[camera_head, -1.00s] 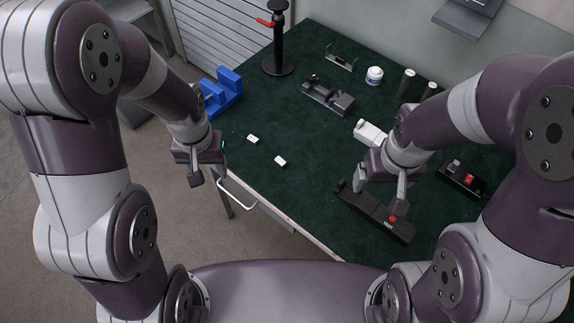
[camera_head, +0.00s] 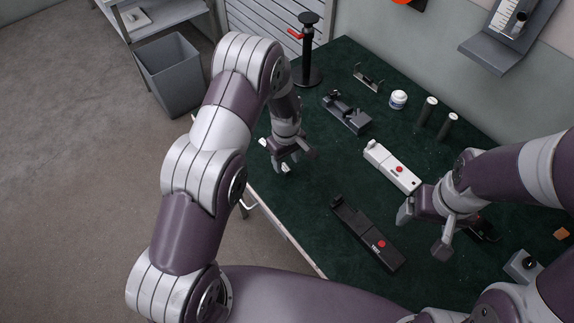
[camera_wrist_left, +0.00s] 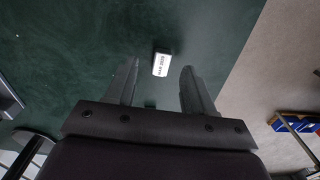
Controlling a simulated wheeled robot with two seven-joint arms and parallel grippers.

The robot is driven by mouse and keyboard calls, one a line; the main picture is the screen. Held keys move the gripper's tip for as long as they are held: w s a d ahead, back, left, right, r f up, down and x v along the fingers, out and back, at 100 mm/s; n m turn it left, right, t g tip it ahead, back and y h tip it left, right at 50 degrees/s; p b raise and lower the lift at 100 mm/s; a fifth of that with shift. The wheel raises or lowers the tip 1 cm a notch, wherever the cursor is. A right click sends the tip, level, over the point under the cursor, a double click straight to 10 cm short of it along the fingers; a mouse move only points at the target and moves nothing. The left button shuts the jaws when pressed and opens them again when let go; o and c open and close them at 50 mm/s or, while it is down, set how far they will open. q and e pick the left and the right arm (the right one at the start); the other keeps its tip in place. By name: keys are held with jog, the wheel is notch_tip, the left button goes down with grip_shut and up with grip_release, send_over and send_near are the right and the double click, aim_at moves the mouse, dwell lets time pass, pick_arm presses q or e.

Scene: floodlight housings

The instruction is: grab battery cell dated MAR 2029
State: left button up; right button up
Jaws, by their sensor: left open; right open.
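A small cell with a white label reading MAR 2029 (camera_wrist_left: 161,64) lies on the dark green table top in the left wrist view. It is ahead of the gap between my left gripper's fingers (camera_wrist_left: 160,85), which are apart with nothing between them. In the head view my left gripper (camera_head: 291,158) is over the table's left part. Two small white-topped pieces, one left (camera_head: 262,141) and one nearer (camera_head: 285,168), show beside it, partly hidden. I cannot tell there which carries that date. My right gripper (camera_head: 424,230) is open and empty, right of the black tester.
A black tester (camera_head: 367,235) and a white device (camera_head: 390,165), both with red buttons, lie on the table. A grey fixture (camera_head: 347,114), white jar (camera_head: 398,99), cylinders (camera_head: 427,110) and black stand (camera_head: 309,55) are behind. A grey bin (camera_head: 170,75) stands on the floor.

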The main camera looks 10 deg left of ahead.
aim_at(285, 169)
pick_arm(q)
jog(key=shift+a+f, duration=0.25)
jog(key=shift+f, duration=0.35)
jog(key=shift+a+f, duration=0.2)
jog(key=shift+f, duration=0.6)
jog(key=shift+w+d, duration=0.1)
jog(key=shift+d, duration=0.2)
jog(key=shift+c, duration=1)
jog(key=shift+r, duration=0.1)
jog(key=c, duration=0.5)
grip_shut()
pick_arm(e)
jog(key=shift+a+r, duration=0.3)
jog(key=shift+r, duration=0.2)
pick_arm(q)
jog(key=shift+r, duration=0.1)
pick_arm(e)
jog(key=shift+f, duration=0.1)
